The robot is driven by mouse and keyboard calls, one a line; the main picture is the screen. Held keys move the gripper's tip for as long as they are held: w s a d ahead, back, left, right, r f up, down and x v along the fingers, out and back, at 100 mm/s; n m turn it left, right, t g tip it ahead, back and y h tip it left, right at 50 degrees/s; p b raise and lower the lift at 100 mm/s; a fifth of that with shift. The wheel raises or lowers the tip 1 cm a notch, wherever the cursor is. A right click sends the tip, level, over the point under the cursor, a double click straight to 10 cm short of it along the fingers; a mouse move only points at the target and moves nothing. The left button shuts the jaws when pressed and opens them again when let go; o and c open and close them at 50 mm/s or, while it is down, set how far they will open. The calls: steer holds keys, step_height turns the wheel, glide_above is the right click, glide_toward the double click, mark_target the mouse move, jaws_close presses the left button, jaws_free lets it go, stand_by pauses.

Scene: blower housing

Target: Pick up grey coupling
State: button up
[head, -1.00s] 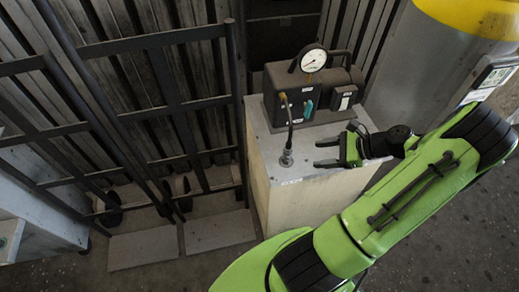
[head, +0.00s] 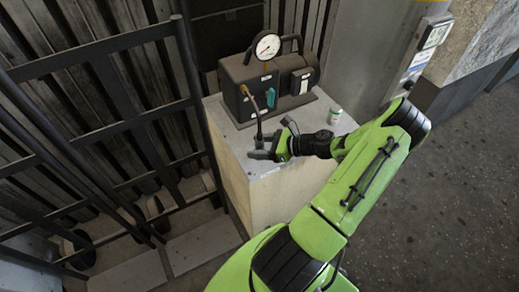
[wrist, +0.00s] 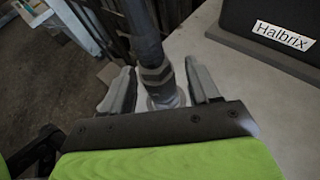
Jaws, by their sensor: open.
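The grey coupling (wrist: 157,77) sits at the end of a dark hose (wrist: 140,28). It stands upright above a pale round fitting (wrist: 164,100) on the cabinet top. My gripper (wrist: 160,72) is open, with one finger on each side of the coupling. Small gaps seem to show beside it, but contact is hard to judge. In the head view my gripper (head: 259,149) is low over the cabinet's front part, at the hose's lower end, and its fingers partly hide the coupling.
A dark blower housing (head: 267,85) with a round gauge (head: 266,45) stands behind on the cabinet top (head: 226,112). A dark metal rack (head: 100,56) is at the left. Open floor (head: 450,190) lies at the right.

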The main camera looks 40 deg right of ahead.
steer(key=shift+x, duration=1)
jaws_close()
step_height(320, 180, up, 10)
steer(key=p, duration=0.4)
